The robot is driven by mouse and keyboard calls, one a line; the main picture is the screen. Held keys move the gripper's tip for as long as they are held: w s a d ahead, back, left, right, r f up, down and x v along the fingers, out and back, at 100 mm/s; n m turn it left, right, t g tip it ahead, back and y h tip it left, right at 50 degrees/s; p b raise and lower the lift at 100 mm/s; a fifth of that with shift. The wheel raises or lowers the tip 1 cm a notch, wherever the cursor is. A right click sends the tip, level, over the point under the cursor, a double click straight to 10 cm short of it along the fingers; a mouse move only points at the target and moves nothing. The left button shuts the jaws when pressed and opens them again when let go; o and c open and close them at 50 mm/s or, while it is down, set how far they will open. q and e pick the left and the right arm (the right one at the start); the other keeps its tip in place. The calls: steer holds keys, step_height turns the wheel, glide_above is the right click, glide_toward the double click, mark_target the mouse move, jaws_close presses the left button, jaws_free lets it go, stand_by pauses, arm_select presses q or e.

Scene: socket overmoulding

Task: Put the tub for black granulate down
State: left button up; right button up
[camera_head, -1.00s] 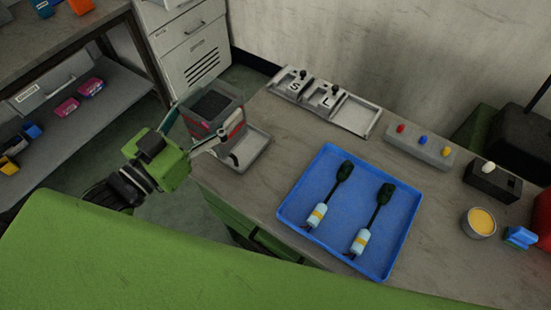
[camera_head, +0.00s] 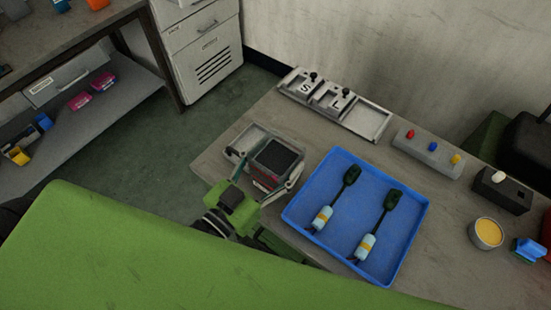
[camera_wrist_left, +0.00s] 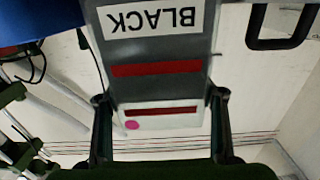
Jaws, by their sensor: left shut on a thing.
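The tub for black granulate (camera_head: 277,156) is a grey box with dark granulate inside and a red band. It is above or on the workbench, between a shallow grey tray and the blue tray; I cannot tell whether it touches the bench. My left gripper (camera_head: 267,184) is shut on it, with a finger at each side. In the left wrist view, the tub (camera_wrist_left: 165,52) shows an upside-down BLACK label, and the gripper's fingers (camera_wrist_left: 161,112) flank it. My right gripper is not in view.
The shallow grey tray (camera_head: 236,153) is partly behind the tub. The blue tray (camera_head: 330,168) with two cable pieces lies close on the right. Grey moulds marked S and L (camera_head: 330,97), a button box (camera_head: 428,153) and a yellow-filled bowl (camera_head: 487,233) stand farther off.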

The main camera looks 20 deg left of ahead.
arm_select(q)
steer(key=shift+f, duration=0.1)
steer(key=shift+f, duration=0.15)
steer(key=o, duration=1.6)
steer(key=shift+c, duration=0.2)
